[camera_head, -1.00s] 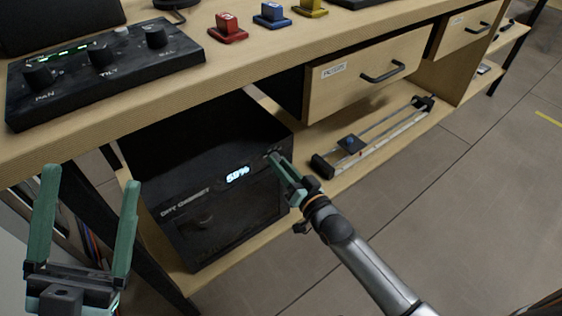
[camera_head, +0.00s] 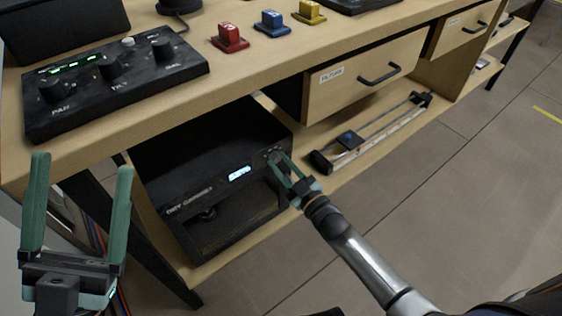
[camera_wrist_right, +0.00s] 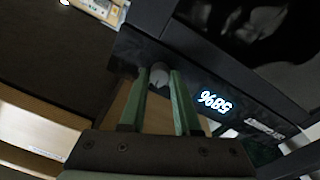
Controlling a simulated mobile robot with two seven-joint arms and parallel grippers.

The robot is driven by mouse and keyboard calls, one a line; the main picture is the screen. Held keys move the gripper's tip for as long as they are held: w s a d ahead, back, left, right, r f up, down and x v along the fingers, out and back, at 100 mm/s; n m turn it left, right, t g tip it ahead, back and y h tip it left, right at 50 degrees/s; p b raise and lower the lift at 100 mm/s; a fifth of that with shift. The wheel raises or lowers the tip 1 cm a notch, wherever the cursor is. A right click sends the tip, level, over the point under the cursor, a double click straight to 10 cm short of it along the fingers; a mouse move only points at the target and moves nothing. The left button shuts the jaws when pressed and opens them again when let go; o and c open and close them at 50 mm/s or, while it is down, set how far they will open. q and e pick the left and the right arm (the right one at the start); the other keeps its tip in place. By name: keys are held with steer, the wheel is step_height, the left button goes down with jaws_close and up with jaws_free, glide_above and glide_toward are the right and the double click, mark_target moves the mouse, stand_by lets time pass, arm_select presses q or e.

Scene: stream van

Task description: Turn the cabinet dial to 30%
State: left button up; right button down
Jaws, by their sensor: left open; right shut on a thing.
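The black dry cabinet (camera_head: 165,153) stands on the shelf under the desk, its front facing me. Its lit display (camera_head: 240,174) is blurred in the head view; in the right wrist view the upside-down display (camera_wrist_right: 214,104) seems to read 58%. The dial (camera_wrist_right: 160,77) is a small grey knob on the cabinet's front, beside the display. My right gripper (camera_head: 279,163) is shut on the dial, with one green finger on each side of it; its fingers also show in the right wrist view (camera_wrist_right: 161,90). My left gripper (camera_head: 80,175) is open and empty, left of the cabinet.
The desk top (camera_head: 235,80) overhangs the cabinet and carries a control box (camera_head: 115,85) and red, blue and yellow switches. A drawer (camera_head: 345,85) and a slider rail (camera_head: 375,135) are to the right. Open floor lies at the lower right.

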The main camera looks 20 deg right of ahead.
steer(key=n, duration=0.6)
steer(key=shift+y, duration=0.3)
steer(key=n, duration=0.6)
steer(key=shift+d+y, duration=0.1)
steer(key=shift+y, duration=0.2)
steer(key=shift+n, duration=0.3)
steer(key=c, duration=0.6)
jaws_free()
steer(key=shift+s, duration=0.1)
